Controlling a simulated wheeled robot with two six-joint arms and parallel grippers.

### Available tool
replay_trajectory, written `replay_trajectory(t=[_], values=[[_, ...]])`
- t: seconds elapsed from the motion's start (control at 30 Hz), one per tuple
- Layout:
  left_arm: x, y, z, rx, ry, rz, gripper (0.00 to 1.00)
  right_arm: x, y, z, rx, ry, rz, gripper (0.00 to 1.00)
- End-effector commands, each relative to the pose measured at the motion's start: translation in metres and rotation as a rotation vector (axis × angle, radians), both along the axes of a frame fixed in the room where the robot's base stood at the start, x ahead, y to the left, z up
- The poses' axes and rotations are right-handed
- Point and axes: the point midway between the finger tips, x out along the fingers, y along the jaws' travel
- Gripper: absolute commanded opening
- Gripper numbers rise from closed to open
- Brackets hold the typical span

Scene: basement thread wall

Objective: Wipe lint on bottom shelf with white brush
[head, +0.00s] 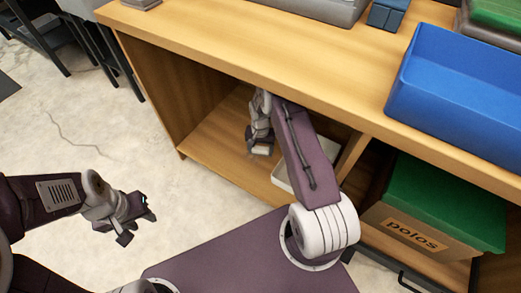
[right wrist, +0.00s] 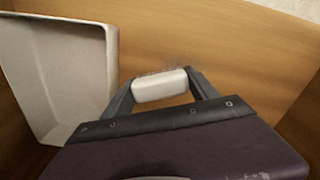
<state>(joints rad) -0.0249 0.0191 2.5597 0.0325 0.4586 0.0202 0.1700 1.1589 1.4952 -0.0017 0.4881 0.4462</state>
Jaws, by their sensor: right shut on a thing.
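My right gripper (head: 261,146) reaches into the open lower bay of the wooden cabinet, low over the bottom shelf (head: 215,132). In the right wrist view my right gripper (right wrist: 160,88) is shut on the white brush (right wrist: 160,87), a pale rounded block held between its fingertips. A faint patch of grey lint (right wrist: 162,71) shows on the shelf just beyond the brush. Whether the bristles touch the shelf is hidden. My left gripper (head: 139,219) is empty over the floor at the left, its fingers apart.
A white tray (right wrist: 62,70) stands on the shelf left of the brush in the right wrist view, partly behind my arm in the head view. A blue bin (head: 455,112) sits on the cabinet top.

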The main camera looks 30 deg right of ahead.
Motion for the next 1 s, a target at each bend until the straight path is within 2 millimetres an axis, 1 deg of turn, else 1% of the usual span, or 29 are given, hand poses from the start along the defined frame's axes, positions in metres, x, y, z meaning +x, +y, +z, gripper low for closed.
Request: replay_trajectory(t=[0.23,0.37,0.57,1.0], values=[[0.000,0.000,0.000,0.000,0.000,0.000,0.36,0.000,0.000,0.000,0.000,0.000,0.000,0.35],[0.000,0.000,-0.004,0.000,0.000,0.000,0.36,0.000,0.000,-0.004,0.000,0.000,0.000,0.35],[0.000,0.000,-0.018,0.000,0.000,0.000,0.36,0.000,0.001,-0.018,0.000,0.000,-0.001,0.35],[0.000,0.000,-0.057,0.000,0.000,0.000,0.36,0.002,0.003,-0.059,0.000,0.000,-0.004,0.35]])
